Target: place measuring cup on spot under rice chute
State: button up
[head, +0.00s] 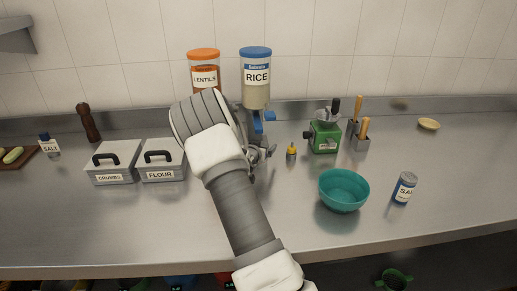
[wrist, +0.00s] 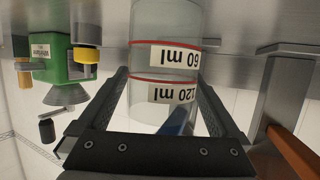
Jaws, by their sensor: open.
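The measuring cup (wrist: 165,62) is a clear cylinder with red lines and labels reading 60 ml and 120 ml. It shows upside down in the wrist view, with the steel counter behind and above it. My gripper (wrist: 163,78) is open, with one finger on each side of the cup. I cannot tell whether the fingers touch it. In the head view my arm hides the cup and most of the gripper. The rice dispenser (head: 256,85) stands at the back, with a blue chute part (head: 264,122) below it. A blue piece (wrist: 180,121) also shows by the cup in the wrist view.
The lentils dispenser (head: 204,76) stands left of the rice. Crumbs (head: 112,168) and flour (head: 162,165) boxes are left of my arm. The front counter is clear.

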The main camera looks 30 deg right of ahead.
jog(key=s+a+r+n+y, duration=0.1)
jog(key=s+a+r+y, duration=0.2)
jog(key=s+a+r, duration=0.45)
jog(key=s+a+r+n+y, duration=0.2)
jog(key=s+a+r+y, duration=0.15)
jog(key=a, duration=0.75)
jog(key=s+a+r+n+y, duration=0.1)
jog(key=s+a+r+y, duration=0.4)
jog(key=a, duration=0.4)
jog(key=s+a+r+n+g, duration=0.2)
jog(key=s, duration=0.9)
jog(key=s+a+r+n+g+h, duration=0.1)
jog(key=s+a+r+n, duration=0.1)
jog(key=s, duration=1)
jog(key=shift+s+a+r+n+g, duration=0.2)
jog(key=shift+a+n+g, duration=0.15)
jog(key=shift+n, duration=0.45)
jog(key=shift+d, duration=0.15)
